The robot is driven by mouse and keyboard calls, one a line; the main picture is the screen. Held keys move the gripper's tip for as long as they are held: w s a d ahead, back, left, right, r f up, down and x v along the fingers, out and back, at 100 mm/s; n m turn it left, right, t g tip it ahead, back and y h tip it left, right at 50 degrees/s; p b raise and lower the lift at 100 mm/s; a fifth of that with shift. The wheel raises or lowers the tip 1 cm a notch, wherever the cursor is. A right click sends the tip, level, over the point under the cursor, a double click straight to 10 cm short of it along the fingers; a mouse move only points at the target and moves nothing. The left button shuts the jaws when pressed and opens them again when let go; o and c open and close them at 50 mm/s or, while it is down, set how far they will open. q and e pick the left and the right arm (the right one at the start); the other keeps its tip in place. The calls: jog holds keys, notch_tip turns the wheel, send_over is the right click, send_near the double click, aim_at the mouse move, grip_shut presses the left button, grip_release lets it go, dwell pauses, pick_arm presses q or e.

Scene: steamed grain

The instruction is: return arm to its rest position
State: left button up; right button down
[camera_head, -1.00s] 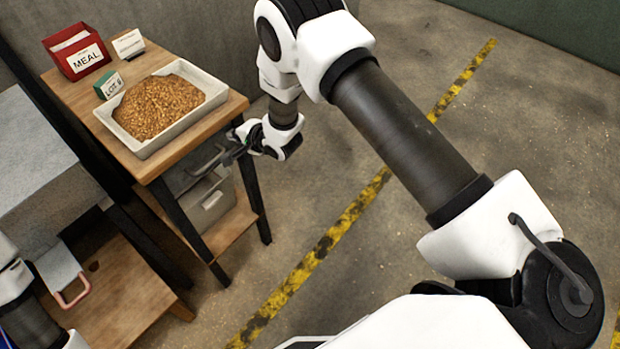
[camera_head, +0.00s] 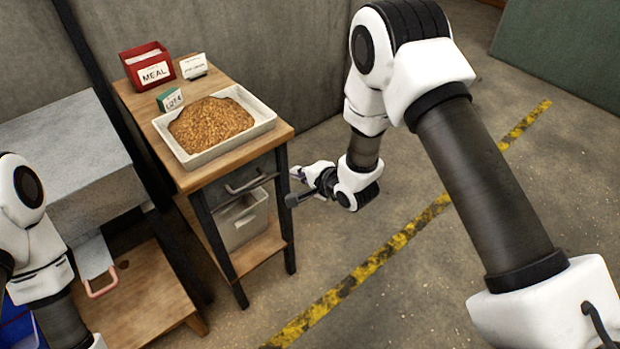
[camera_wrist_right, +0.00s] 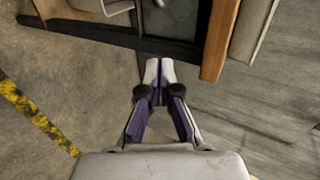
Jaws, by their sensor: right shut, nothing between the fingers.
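My right arm spans the right half of the head view, bent, with its forearm pointing down. My right gripper (camera_head: 299,172) hangs over the floor just right of the wooden table (camera_head: 283,133), below the tabletop level. In the right wrist view my right gripper (camera_wrist_right: 159,72) is shut with its pale fingertips together and nothing between them. My left arm (camera_head: 40,255) shows at the left edge of the head view; its gripper is not visible.
On the table stand a white tray of grain (camera_head: 190,162), a red MEAL box (camera_head: 133,60), a green lot card (camera_head: 170,100) and a white card (camera_head: 194,67). A grey bin (camera_head: 243,220) sits on the lower shelf. Floor with a yellow-black stripe (camera_head: 400,240) is open to the right.

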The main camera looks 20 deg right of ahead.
jog(key=s+d+f+g+h, duration=0.25)
jog(key=s+f+g, duration=0.25)
jog(key=s+f, duration=1)
jog(key=s+d+n+g, duration=0.2)
jog(key=s+n, duration=0.4)
jog(key=s, duration=0.4)
jog(key=s+d+n+g+h, duration=0.1)
jog(key=s+d+n+g, duration=0.1)
jog(key=s+n+g, duration=0.2)
jog(key=shift+s+d+f+n, duration=0.35)
jog(key=shift+s+n, duration=1.35)
jog(key=shift+s, duration=1.85)
jog(key=shift+a+h, duration=0.1)
jog(key=shift+h, duration=0.15)
